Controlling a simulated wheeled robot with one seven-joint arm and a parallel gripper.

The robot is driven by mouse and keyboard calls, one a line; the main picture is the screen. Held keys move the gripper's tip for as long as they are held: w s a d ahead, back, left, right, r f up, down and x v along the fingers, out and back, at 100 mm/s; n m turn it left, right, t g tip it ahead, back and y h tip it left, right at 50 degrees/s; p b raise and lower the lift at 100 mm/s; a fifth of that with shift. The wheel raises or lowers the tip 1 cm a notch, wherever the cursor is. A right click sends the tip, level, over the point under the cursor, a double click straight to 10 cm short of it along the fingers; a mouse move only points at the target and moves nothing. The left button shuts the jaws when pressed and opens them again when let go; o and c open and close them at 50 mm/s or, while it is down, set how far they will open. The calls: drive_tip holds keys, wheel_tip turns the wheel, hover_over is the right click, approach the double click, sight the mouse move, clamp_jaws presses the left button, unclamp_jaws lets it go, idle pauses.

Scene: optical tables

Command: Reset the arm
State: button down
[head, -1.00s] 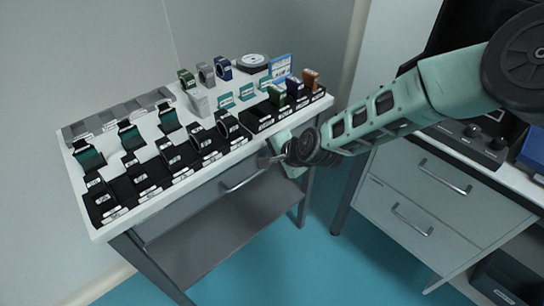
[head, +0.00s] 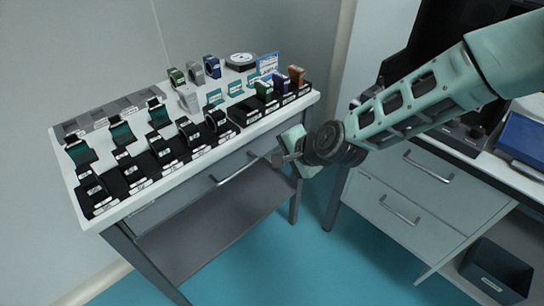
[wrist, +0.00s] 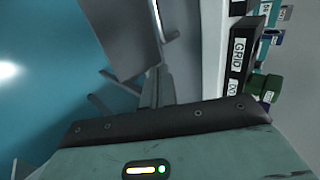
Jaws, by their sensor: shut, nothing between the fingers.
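My arm reaches in from the right in the head view. My gripper (head: 281,158) is at the front right edge of the white-topped table (head: 262,134), in front of it and apart from the objects on top. Its fingers are small and shut, with nothing seen between them. In the wrist view, the dark edge and teal housing of my gripper fill the bottom, and the narrow grey fingers (wrist: 157,88) point up in the picture.
Blue floor lies between.

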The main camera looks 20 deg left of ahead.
drive_tip(key=s+d+r+n+g+h+p, duration=0.1)
drive_tip(key=s+d+r+n+h+p, duration=0.1)
drive_tip(key=s+d+r, duration=0.5)
drive_tip(key=s+d+r+n+g+h+p, duration=0.1)
drive_tip(key=s+d+r+n+h+p, duration=0.2)
drive_tip(key=d, duration=1.2)
drive_tip(key=s+d+r+n+g+h+p, duration=0.1)
drive_tip(key=s+d+r+n+h+p, duration=0.2)
drive_tip(key=s+d+r+n, duration=0.4)
drive_tip(key=s+d+r+p, duration=0.1)
drive_tip(key=s+d+r, duration=0.3)
drive_tip(key=s+r, duration=0.2)
wheel_tip(320, 180, up, 2)
drive_tip(key=shift+d+g, duration=0.3)
